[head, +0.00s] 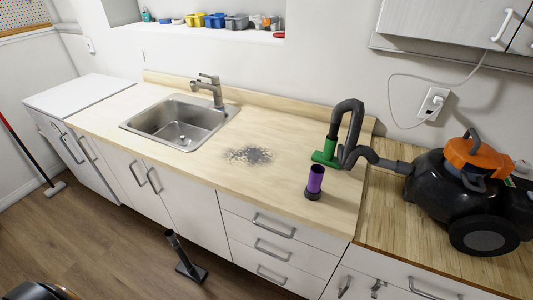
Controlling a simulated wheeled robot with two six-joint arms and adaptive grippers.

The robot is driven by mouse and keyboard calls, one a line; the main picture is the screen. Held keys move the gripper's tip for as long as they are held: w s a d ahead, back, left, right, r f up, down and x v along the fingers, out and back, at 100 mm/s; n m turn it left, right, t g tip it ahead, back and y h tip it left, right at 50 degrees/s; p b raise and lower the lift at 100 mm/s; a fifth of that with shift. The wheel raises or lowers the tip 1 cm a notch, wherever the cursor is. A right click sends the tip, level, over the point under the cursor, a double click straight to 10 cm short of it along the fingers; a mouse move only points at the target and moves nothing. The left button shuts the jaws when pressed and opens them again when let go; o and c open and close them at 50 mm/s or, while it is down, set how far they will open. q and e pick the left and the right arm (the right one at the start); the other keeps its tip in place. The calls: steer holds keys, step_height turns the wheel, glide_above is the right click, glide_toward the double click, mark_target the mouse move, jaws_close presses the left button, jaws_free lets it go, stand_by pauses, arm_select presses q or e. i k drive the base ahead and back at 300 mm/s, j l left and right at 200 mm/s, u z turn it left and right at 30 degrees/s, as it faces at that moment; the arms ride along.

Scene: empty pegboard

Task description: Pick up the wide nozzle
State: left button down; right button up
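A black nozzle (186,262) with an upright tube and a wide flat foot stands at the lower middle of the head view, seemingly on the floor before the cabinets. A green nozzle (328,152) with a wide foot is on the worktop, at the end of the black hose (347,112). A purple nozzle (315,181) with a dark round base stands upright near the worktop's front edge. The view does not settle which one is called the wide nozzle. Neither of my grippers is in view, and none is touching these nozzles.
A black and orange vacuum cleaner (467,190) sits on the right counter (395,245). A dark speckled patch (250,155) lies on the worktop (200,180) beside the sink (180,122). A red-handled broom (30,155) stands at left. The floor between is mostly clear.

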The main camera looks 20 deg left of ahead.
mark_target(328, 158)
steer(key=i+l+z, duration=0.1)
steer(key=l+z, duration=0.25)
steer(key=i+l+z, duration=0.15)
steer(key=l+z, duration=0.2)
steer(key=l, duration=0.15)
